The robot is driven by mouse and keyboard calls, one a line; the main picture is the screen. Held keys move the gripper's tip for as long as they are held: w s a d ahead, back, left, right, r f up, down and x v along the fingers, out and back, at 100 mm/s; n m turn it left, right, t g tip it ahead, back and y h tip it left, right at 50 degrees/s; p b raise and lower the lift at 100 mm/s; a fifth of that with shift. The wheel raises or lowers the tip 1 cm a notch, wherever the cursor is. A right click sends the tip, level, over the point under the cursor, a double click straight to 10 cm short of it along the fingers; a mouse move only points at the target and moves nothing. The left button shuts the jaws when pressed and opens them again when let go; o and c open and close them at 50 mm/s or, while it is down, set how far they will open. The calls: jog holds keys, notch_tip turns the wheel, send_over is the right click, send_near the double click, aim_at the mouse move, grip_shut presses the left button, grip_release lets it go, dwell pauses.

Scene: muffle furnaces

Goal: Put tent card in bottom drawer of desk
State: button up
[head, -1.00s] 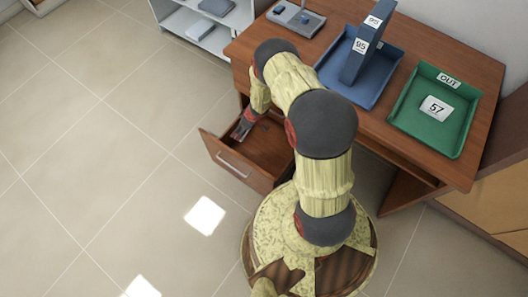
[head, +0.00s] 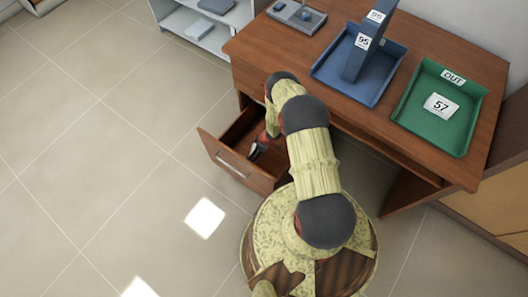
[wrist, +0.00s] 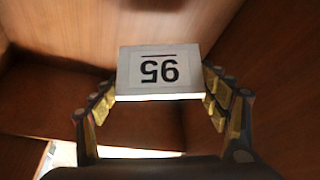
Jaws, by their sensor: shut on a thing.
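The tent card (wrist: 158,73) is white with a black 95, upside down in the wrist view. My gripper (wrist: 160,92) is shut on it, with one finger at each side edge. In the head view my gripper (head: 257,149) is inside the open desk drawer (head: 235,168), which is pulled out from the left side of the desk (head: 300,75). The drawer's brown walls surround the card in the wrist view. The card is not discernible in the head view. Whether it touches the drawer floor I cannot tell.
On the desk top stand a blue tray (head: 325,72) with a tall blue object (head: 370,40) labelled 95, and a green OUT tray (head: 477,103) with a card reading 57 (head: 440,105). A grey device (head: 297,14) sits at the back left. The floor left of the drawer is clear.

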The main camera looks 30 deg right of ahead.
jog(key=shift+s+d+f, duration=0.1)
jog(key=shift+s+f, duration=0.1)
jog(key=shift+f, duration=0.65)
notch_tip(320, 180, down, 10)
jog(key=b, duration=0.5)
jog(key=shift+r, duration=0.25)
jog(key=shift+f, duration=0.15)
jog(key=o, duration=1.2)
jog(key=shift+o, duration=0.2)
jog(key=p+v, duration=0.5)
jog(key=v, duration=0.7)
jog(key=shift+p, duration=0.3)
